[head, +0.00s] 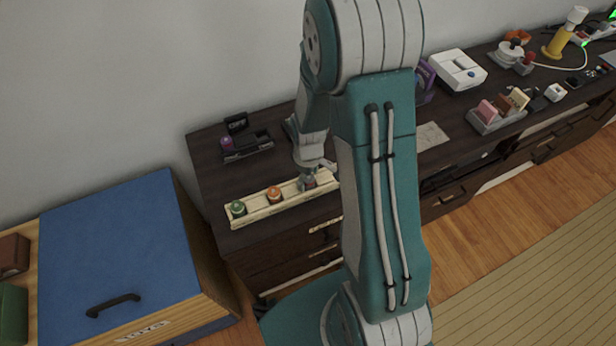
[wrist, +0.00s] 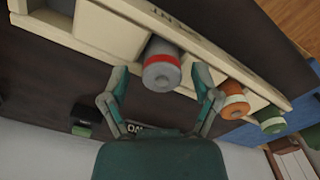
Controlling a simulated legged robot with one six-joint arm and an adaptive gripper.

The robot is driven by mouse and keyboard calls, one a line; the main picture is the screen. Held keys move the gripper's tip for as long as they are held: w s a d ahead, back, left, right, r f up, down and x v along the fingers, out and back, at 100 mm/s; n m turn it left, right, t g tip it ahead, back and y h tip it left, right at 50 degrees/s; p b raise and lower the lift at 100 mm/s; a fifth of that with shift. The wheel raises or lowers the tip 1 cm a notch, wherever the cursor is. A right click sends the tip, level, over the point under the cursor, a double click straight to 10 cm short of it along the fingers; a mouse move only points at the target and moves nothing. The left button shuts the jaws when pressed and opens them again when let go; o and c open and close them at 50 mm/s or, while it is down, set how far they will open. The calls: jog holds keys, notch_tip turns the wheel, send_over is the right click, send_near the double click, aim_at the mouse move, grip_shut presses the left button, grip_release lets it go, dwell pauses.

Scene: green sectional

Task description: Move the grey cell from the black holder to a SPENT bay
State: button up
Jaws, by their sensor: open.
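The grey cell (wrist: 161,68), with a red band, stands in or just over a bay of the cream tray (wrist: 120,37) in the wrist view. My gripper (wrist: 160,76) is open, one finger on each side of the cell; contact cannot be told. In the head view my gripper (head: 310,172) is at the tray's right part (head: 258,216), partly hidden by my arm. An orange cell (head: 274,194) and a green cell (head: 238,207) sit in other bays. The black holder (head: 250,146) stands behind the tray.
A small dark sign (head: 237,122) stands behind the holder. A blue-topped box (head: 115,255) is left of the dark desk (head: 212,185). A white device (head: 458,70) and a grey rack of cards (head: 497,119) stand further right. Bare desk lies between holder and tray.

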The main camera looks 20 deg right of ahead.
notch_tip(320, 180, up, 12)
jog(key=s+a+r+m+t, duration=0.2)
jog(key=s+r+m, duration=0.1)
jog(key=s+r, duration=0.4)
jog(key=s+a+r+m+t, duration=0.3)
jog(key=s+r, duration=0.4)
jog(key=r, duration=0.4)
jog(key=shift+s+a+m+t, duration=0.3)
jog(key=shift+s+m, duration=0.05)
jog(key=shift+m, duration=0.05)
